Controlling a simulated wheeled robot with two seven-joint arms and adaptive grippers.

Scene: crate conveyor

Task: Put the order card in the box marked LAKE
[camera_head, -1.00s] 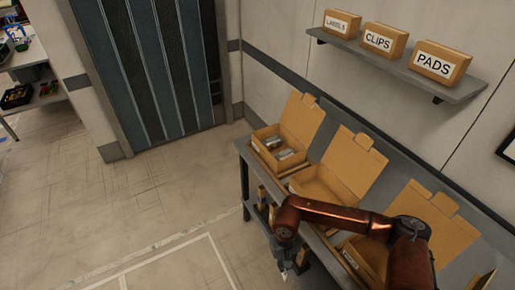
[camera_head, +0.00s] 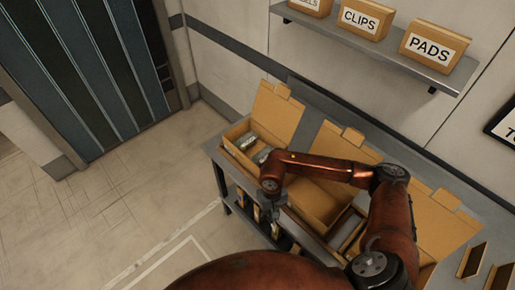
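Open cardboard boxes stand in a row on a grey bench (camera_head: 214,150), lids raised. The left box (camera_head: 236,134) holds several grey packs. The middle box (camera_head: 318,205) is partly behind my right arm. The right box's raised lid (camera_head: 440,228) shows, but my arm hides much of that box. I can read no LAKE mark on any of them and cannot make out the order card. My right gripper (camera_head: 273,222) points down by the bench's front edge, before the left and middle boxes. It is small and dark, so its fingers and any held thing are unclear. My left gripper is out of view.
Small yellow-brown items (camera_head: 257,213) show below the bench's front edge. The floor to the left is clear.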

